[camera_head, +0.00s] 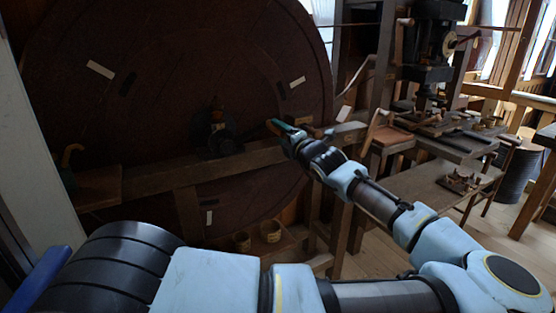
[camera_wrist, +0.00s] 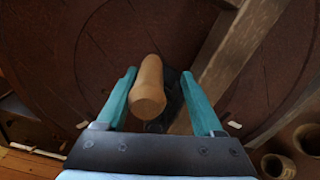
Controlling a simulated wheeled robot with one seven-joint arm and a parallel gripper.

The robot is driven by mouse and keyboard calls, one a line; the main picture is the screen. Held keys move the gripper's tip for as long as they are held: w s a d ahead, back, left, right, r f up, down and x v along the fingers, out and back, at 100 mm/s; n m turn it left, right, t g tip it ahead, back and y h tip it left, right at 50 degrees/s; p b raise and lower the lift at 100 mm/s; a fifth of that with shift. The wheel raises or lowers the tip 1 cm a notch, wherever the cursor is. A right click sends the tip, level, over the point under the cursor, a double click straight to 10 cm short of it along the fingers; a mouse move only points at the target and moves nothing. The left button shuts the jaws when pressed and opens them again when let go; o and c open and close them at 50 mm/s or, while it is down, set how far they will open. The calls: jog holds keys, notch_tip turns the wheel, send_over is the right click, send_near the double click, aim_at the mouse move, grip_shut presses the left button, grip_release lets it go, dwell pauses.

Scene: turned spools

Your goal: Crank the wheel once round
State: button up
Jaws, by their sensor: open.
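The big dark red-brown wheel (camera_head: 185,50) stands upright at the left of the head view and fills the back of the wrist view (camera_wrist: 120,35). A rounded wooden crank handle (camera_wrist: 148,85) points toward the wrist camera. My gripper (camera_wrist: 158,74) is open, with one teal finger on each side of the handle. A gap shows between the handle and each finger, so neither seems to touch it. In the head view my gripper (camera_head: 285,126) is in front of the wheel, right of its dark hub (camera_head: 218,130). The handle is mostly hidden there.
A wooden beam (camera_head: 150,181) runs across the wheel's front, close below my gripper. Small wooden tubs (camera_head: 270,231) stand low beneath it. A workbench (camera_head: 430,185) and a dark machine (camera_head: 430,45) stand at the right. Open floor shows at the lower right.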

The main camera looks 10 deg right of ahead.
notch_tip(320, 180, down, 11)
jog(key=m+p, duration=0.4)
jog(key=m, duration=0.4)
jog(key=shift+a, duration=0.3)
jog(key=shift+d+r, duration=0.2)
jog(key=shift+r, duration=0.15)
jog(key=shift+s, duration=0.15)
jog(key=v, duration=1.1)
jog(key=shift+a+f, duration=0.2)
jog(key=shift+f, duration=0.05)
